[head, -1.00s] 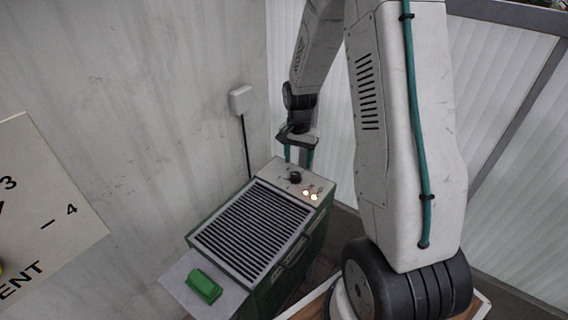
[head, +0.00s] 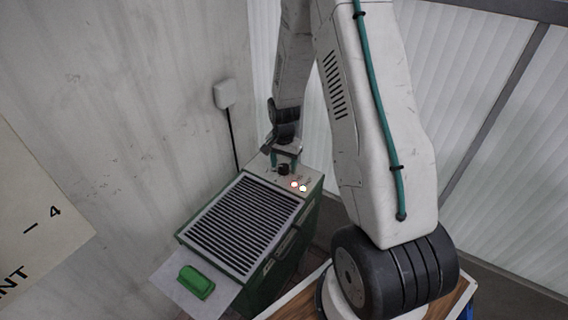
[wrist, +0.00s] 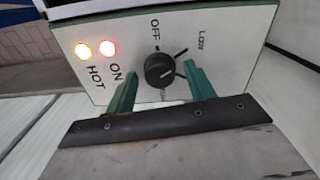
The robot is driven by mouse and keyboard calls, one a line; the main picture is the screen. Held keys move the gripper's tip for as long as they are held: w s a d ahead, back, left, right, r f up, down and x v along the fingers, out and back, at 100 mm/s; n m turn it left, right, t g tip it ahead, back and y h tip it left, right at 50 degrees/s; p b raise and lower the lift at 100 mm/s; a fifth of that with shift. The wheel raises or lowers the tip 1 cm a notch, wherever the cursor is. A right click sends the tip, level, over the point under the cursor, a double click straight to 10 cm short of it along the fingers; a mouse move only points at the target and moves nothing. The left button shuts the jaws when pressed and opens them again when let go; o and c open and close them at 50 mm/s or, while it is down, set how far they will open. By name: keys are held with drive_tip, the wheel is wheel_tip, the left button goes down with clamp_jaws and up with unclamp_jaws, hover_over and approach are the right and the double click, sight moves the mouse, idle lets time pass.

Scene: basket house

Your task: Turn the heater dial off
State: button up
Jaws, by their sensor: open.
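The heater (head: 275,245) is a green box with a dark slatted grille, standing by the wall. Its black round dial (wrist: 160,70) sits on the pale panel, with OFF printed above it and LOW at upper right in the wrist view. A lower label is partly hidden. I cannot tell surely which mark the dial points to. The ON light (wrist: 107,48) and HOT light (wrist: 83,51) are both lit. My gripper (wrist: 160,73) is open, with one green finger on each side of the dial; contact is not clear. In the head view, my gripper (head: 285,160) is right at the dial (head: 284,169).
A green object (head: 196,282) lies on a pale sheet (head: 168,280) at the heater's near end. A white wall box (head: 225,94) with a black cable is behind. A printed board (head: 35,225) is at left. Ribbed panels (head: 480,90) stand at right.

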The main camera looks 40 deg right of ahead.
drive_tip(key=c, duration=1)
drive_tip(key=shift+n, duration=0.4)
drive_tip(key=n, duration=0.5)
drive_tip(key=shift+n, duration=0.3)
drive_tip(key=n, duration=0.5)
drive_tip(key=shift+n, duration=0.3)
drive_tip(key=shift+o, duration=0.2)
drive_tip(key=o, duration=1)
drive_tip(key=shift+c, duration=0.2)
